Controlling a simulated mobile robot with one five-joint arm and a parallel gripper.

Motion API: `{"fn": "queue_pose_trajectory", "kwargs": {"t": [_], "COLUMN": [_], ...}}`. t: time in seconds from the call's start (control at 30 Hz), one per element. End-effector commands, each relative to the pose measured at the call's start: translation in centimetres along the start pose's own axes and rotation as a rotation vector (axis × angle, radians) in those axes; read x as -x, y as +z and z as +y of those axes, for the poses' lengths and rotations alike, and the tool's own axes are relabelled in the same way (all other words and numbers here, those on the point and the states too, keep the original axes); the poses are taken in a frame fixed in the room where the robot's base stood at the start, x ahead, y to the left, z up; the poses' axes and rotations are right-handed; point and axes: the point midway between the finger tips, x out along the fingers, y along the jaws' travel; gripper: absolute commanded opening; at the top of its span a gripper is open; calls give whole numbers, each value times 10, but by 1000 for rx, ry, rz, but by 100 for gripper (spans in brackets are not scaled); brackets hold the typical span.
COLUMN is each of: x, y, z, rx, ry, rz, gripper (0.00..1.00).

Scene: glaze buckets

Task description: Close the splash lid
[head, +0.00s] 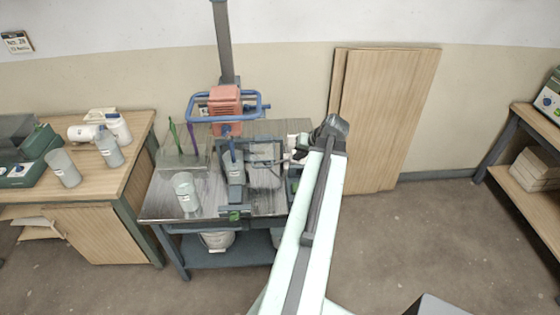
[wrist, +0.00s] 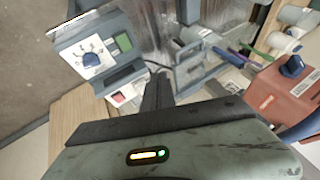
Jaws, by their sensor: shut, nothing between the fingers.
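My gripper (head: 298,154) is at the right side of the steel bench, beside the mixer stand. In the wrist view its dark fingers (wrist: 158,90) are together and empty. A clear, dark-framed panel (head: 264,176), which looks like the splash lid, is just left of my gripper. I cannot tell its exact angle or whether my fingers touch it. The mixer has a red motor head (head: 225,101) with a blue handle frame. The red head also shows at the right of the wrist view (wrist: 284,92).
The steel bench (head: 160,208) also holds a clear cup (head: 186,192) and a clear box with upright tools (head: 181,160). A control box with a blue knob (wrist: 92,58) is near my fingers. Wooden boards (head: 385,120) lean on the wall behind. The floor at right is clear.

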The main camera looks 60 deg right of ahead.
Motion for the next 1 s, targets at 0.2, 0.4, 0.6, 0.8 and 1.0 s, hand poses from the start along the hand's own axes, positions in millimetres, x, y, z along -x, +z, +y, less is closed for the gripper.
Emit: {"fn": "queue_pose_trajectory", "kwargs": {"t": [0.2,0.4,0.6,0.8,1.0], "x": [-5,-44,-89,-111,-120], "y": [0,1,1,1,1], "z": [6,9,9,-10,-25], "rx": [-6,-5,-5,-4,-6], "ry": [1,1,2,1,1], "rz": [7,6,5,4,6], "gripper": [0,0,0,0,0]}}
